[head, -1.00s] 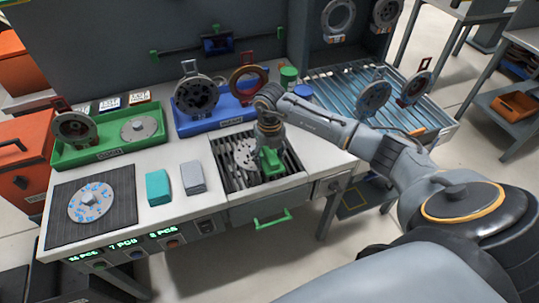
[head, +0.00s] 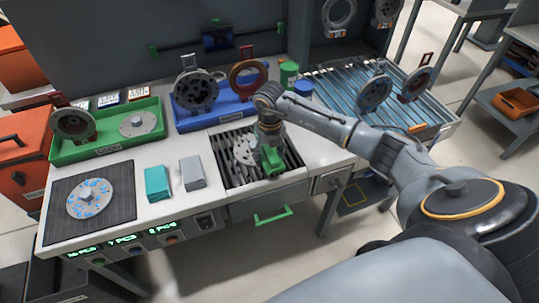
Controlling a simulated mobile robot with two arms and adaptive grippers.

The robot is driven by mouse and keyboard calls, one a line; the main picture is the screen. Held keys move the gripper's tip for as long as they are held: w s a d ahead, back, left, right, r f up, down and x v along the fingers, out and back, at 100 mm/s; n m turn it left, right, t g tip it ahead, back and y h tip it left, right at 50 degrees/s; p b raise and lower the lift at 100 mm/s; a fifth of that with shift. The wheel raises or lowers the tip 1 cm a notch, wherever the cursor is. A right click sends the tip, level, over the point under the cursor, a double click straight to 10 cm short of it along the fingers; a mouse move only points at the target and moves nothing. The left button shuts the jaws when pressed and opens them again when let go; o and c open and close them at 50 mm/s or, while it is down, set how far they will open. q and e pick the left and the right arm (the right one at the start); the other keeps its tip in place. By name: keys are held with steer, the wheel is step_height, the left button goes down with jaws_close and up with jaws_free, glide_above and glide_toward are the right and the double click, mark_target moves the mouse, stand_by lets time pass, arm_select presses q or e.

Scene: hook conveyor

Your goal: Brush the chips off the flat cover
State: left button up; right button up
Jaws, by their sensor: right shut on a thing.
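A round grey flat cover (head: 244,149) with holes lies over the dark slatted grate in the middle of the bench. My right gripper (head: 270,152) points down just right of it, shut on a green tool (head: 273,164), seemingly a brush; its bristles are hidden. I cannot tell whether the tool touches this cover, or whether chips lie on it. Another round flat cover (head: 90,199), speckled with blue bits, lies on the black ribbed mat (head: 122,186) at the front left. My left gripper is not in view.
A green tray (head: 105,151) and a blue tray (head: 222,117) with round metal parts stand behind. A slatted rack (head: 340,88) with hanging parts stands right.

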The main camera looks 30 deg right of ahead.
steer(key=shift+f, duration=0.2)
steer(key=shift+w+a+r, duration=0.1)
steer(key=shift+w+a, duration=0.05)
steer(key=shift+a, duration=0.4)
steer(key=shift+w+a, duration=0.15)
steer(key=shift+a, duration=0.35)
steer(key=shift+w+a, duration=0.25)
steer(key=shift+a, duration=0.85)
steer(key=shift+s+d, duration=0.2)
steer(key=shift+d, duration=0.55)
steer(key=shift+s+d, duration=0.15)
steer(key=shift+d, duration=0.55)
steer(key=shift+s+d, duration=0.2)
steer(key=shift+d, duration=0.55)
steer(key=shift+w+a+b, duration=0.1)
steer(key=shift+w+a, duration=0.1)
steer(key=shift+a, duration=0.55)
steer(key=shift+w+a+b, duration=0.15)
steer(key=shift+a, duration=0.6)
steer(key=shift+w+a+b, duration=0.1)
steer(key=shift+w+a, duration=0.1)
steer(key=shift+a, duration=0.55)
steer(key=shift+d, duration=0.1)
steer(key=shift+r+p, duration=2.1)
steer(key=shift+r, duration=0.8)
